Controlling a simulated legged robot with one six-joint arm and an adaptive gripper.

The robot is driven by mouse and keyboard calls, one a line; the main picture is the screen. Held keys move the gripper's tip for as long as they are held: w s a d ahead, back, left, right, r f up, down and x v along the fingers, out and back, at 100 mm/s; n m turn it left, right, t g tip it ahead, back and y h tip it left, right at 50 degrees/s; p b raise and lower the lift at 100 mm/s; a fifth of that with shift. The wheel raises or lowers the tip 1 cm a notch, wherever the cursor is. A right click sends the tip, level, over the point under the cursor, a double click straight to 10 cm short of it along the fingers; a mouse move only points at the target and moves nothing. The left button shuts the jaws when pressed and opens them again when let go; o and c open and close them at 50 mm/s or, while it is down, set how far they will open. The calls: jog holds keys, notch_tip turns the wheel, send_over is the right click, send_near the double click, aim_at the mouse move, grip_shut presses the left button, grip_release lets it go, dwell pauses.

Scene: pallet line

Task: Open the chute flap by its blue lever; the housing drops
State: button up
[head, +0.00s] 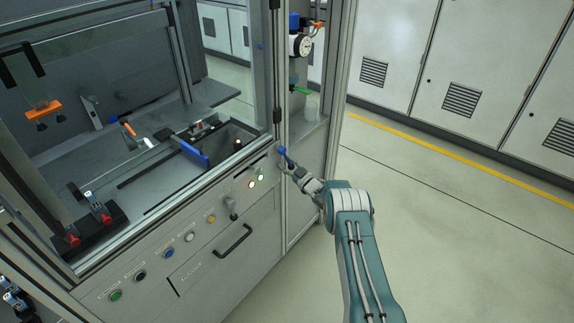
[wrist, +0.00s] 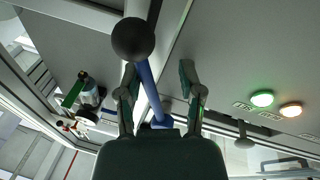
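The blue lever (head: 283,153) sticks out at the front right corner of the machine, beside the lit lamps. In the wrist view its blue shaft (wrist: 148,82) runs up to a round black knob (wrist: 133,38). My gripper (head: 287,163) is at the lever; in the wrist view its two fingers (wrist: 158,85) stand apart with the shaft between them, closer to the left finger. Whether a finger touches it I cannot tell. A blue plate (head: 193,153), possibly the chute flap, stands beside a recess inside the machine. A small dark part (head: 200,127), perhaps the housing, sits behind it.
The front panel has several buttons, two lit lamps (head: 256,180) and a black handle (head: 233,240). A frame post (head: 277,60) rises just behind my gripper. A black tray (head: 90,230) with red-tipped parts sits at the left. The floor (head: 450,230) at the right is clear.

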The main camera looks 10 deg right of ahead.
jog(key=v, duration=1.2)
jog(key=shift+f, duration=0.15)
jog(key=w+r+m+h, duration=0.3)
jog(key=r+h, duration=0.3)
jog(key=r, duration=1.1)
jog(key=s+r+m+g+h, duration=0.35)
jog(key=s+r, duration=0.45)
jog(key=r, duration=0.5)
jog(key=s+a+r+m+g+h, duration=0.1)
jog(key=s+r+g, duration=0.15)
jog(key=s, duration=0.65)
jog(key=s+a+r+m+g+h, duration=0.15)
jog(key=s+r, duration=0.25)
jog(key=s, duration=0.5)
jog(key=s+a+f+g+y, duration=0.1)
jog(key=s+a+g, duration=0.1)
jog(key=s, duration=0.9)
jog(key=s+a+f+g+y, duration=0.1)
jog(key=s+a+f, duration=0.1)
jog(key=s, duration=0.9)
jog(key=shift+a+m+g, duration=0.35)
jog(key=shift+a+m, duration=0.05)
jog(key=shift+a, duration=0.35)
